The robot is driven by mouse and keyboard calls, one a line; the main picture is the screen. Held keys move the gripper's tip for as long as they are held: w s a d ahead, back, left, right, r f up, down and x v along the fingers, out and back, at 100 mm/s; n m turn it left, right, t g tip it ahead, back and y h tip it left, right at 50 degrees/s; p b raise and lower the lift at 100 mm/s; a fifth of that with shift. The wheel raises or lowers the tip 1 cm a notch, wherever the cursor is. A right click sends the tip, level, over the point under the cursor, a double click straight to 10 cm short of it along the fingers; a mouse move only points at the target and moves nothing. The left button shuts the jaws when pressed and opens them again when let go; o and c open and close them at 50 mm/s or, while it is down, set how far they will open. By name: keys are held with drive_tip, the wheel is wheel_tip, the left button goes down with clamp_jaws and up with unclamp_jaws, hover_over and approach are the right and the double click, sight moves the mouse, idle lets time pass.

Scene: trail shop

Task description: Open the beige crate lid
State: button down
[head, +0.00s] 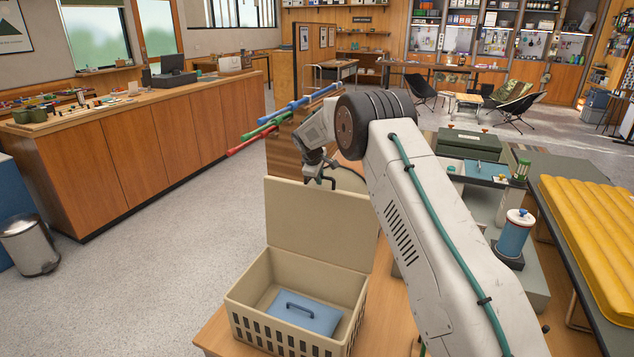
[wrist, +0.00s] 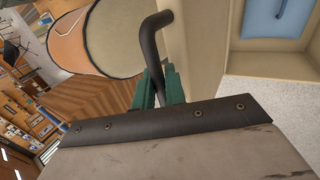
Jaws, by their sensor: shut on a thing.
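The beige crate (head: 240,312) stands on a wooden surface in the head view, with slotted walls and its inside in sight. Its beige lid (head: 305,228) stands raised, about upright, along the crate's far side. My gripper (wrist: 157,88) is shut on the dark bent lid handle (wrist: 150,45), its teal fingers on either side of the bar. In the head view the handle (head: 328,183) is at the lid's top edge, below my wrist. A blue flat thing with a dark handle (head: 305,313) lies in the crate. The lid (wrist: 195,40) also shows in the wrist view.
A round thing with a beige top (head: 352,181) stands just behind the lid. A wooden counter (head: 150,150) runs along the left, with a metal bin (head: 30,245) before it. A yellow pad (head: 590,235) and a blue jar (head: 514,238) are at right. Floor left of the crate is clear.

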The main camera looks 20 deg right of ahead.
drive_tip(key=shift+w+d+f, duration=0.1)
drive_tip(key=shift+w+d, duration=0.35)
drive_tip(key=c, duration=1.5)
unclamp_jaws()
drive_tip(key=shift+c, duration=0.2)
drive_tip(key=v, duration=0.7)
drive_tip(key=shift+r, duration=0.4)
